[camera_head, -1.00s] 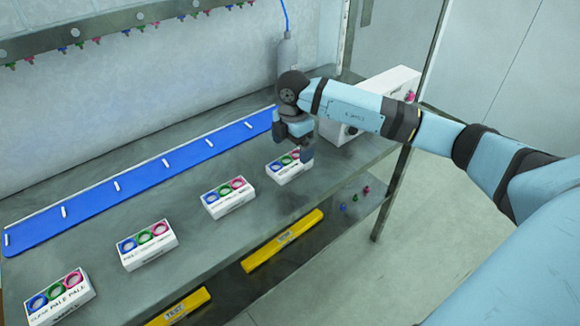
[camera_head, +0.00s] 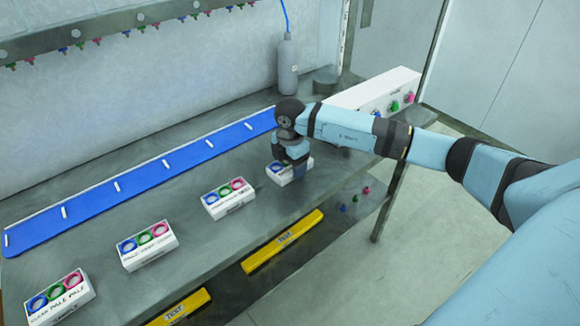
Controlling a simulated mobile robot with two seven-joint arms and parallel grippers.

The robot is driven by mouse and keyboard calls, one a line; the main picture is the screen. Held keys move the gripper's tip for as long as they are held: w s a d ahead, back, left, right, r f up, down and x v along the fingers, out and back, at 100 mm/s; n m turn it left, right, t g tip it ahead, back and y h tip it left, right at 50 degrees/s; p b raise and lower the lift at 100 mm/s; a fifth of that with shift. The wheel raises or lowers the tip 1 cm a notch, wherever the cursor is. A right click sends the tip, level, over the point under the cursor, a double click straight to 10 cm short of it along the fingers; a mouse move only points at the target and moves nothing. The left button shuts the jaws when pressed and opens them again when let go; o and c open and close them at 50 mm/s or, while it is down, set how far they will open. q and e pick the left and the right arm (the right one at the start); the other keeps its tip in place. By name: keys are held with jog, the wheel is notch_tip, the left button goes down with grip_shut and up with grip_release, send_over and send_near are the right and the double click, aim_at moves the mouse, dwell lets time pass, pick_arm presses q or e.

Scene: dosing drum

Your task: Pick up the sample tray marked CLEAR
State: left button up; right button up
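Several white sample trays stand in a row on the grey bench, each with a blue, a green and a pink ring on top. The second tray (camera_head: 148,246) and the third tray (camera_head: 228,199) have lettering too small to read surely. My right gripper (camera_head: 290,172) points down at the far-right tray (camera_head: 273,172) and covers much of it, with its label. Its fingertips are hidden or blurred against the tray, so I cannot tell whether they grip it. My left gripper is not in view.
A blue strip (camera_head: 140,178) with several small white sticks lies behind the trays. A grey bottle (camera_head: 288,66) and a white box (camera_head: 378,92) with coloured knobs stand at the back right. Yellow bars (camera_head: 283,241) and small coloured pieces lie on a lower shelf.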

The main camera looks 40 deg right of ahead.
jog(key=c, duration=0.3)
jog(key=shift+c, duration=0.2)
jog(key=shift+r, duration=0.15)
